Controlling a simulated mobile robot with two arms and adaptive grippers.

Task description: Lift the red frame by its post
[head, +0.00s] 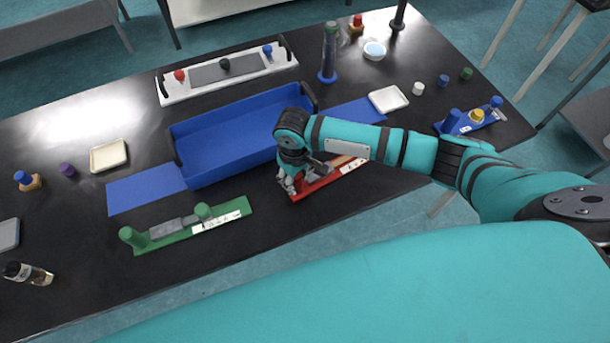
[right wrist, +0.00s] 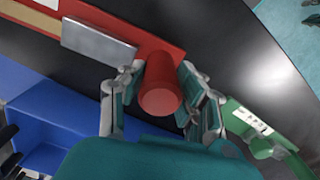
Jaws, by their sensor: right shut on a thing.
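The red frame (head: 320,180) lies on the black table, right of the green frame, partly hidden under my right arm in the head view. In the right wrist view its red base (right wrist: 150,40) carries a grey block (right wrist: 97,40) and an upright red post (right wrist: 162,88). My right gripper (head: 290,183) is at the left end of the red frame, and in the right wrist view its fingers (right wrist: 162,100) are on either side of the post, shut on it. I cannot tell whether the frame is clear of the table. My left gripper is not in view.
A blue tray (head: 178,133) with dark handles stands just behind the gripper. A green frame (head: 170,240) lies to the left near the front edge, and a blue frame (head: 463,129) at the right. Several bottles, caps and white dishes lie around. The front table strip is mostly clear.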

